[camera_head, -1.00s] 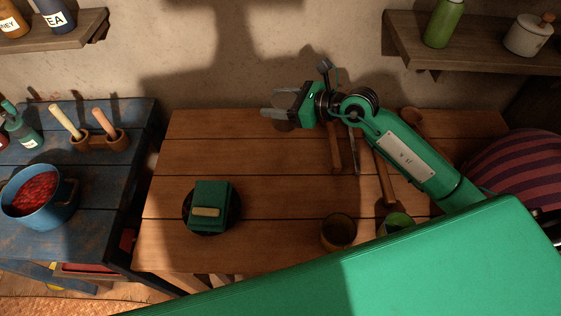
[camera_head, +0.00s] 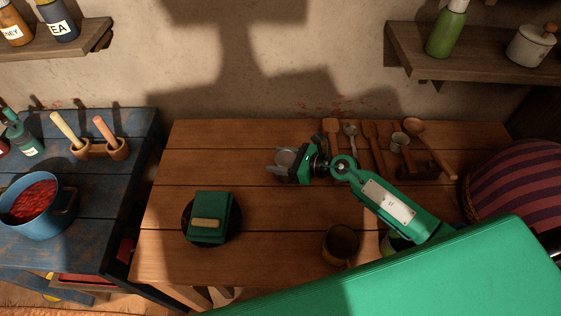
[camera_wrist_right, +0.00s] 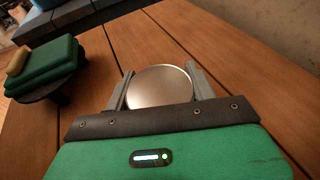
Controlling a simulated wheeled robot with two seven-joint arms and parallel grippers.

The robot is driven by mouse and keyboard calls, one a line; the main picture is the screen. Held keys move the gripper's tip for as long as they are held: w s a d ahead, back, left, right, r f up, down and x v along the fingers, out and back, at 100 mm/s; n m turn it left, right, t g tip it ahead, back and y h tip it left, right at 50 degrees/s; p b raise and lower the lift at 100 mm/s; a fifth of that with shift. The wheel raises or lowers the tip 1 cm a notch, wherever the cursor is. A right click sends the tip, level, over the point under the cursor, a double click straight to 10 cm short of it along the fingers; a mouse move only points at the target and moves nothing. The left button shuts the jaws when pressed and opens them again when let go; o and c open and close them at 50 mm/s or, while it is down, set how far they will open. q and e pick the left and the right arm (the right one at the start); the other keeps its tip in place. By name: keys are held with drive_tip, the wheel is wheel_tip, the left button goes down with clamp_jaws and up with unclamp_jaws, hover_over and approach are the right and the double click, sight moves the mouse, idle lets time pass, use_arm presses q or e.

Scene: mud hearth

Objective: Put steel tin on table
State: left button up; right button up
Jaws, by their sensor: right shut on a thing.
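My right gripper (camera_head: 280,163) is over the back middle of the wooden table (camera_head: 185,165). Its fingers are shut on the steel tin (camera_head: 286,158), a round, shiny thing with a flat top. In the right wrist view the tin (camera_wrist_right: 160,86) sits between the two grey fingers (camera_wrist_right: 160,88), one on each side of it. The tin is at or close above the table top; I cannot tell whether it touches the boards. My left gripper does not show.
A green folded block with a tan piece (camera_head: 208,224) sits on a dark round plate left of my gripper. A brown cup (camera_head: 341,243) stands at the front. Wooden utensils (camera_head: 372,145) lie at the back right. A blue table (camera_head: 95,185) with a pot (camera_head: 40,207) stands left.

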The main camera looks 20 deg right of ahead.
drive_tip(key=shift+f, duration=0.4)
drive_tip(key=o, duration=1.1)
drive_tip(key=shift+c, duration=0.2)
drive_tip(key=shift+s+d, duration=0.15)
drive_tip(key=shift+d, duration=0.05)
drive_tip(key=b+v, duration=0.2)
drive_tip(key=v, duration=0.8)
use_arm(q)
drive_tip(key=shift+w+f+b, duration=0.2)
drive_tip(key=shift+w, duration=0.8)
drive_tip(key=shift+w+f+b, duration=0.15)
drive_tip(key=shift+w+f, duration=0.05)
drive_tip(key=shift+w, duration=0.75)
use_arm(e)
drive_tip(key=shift+s+d+r, duration=0.45)
drive_tip(key=shift+d, duration=0.05)
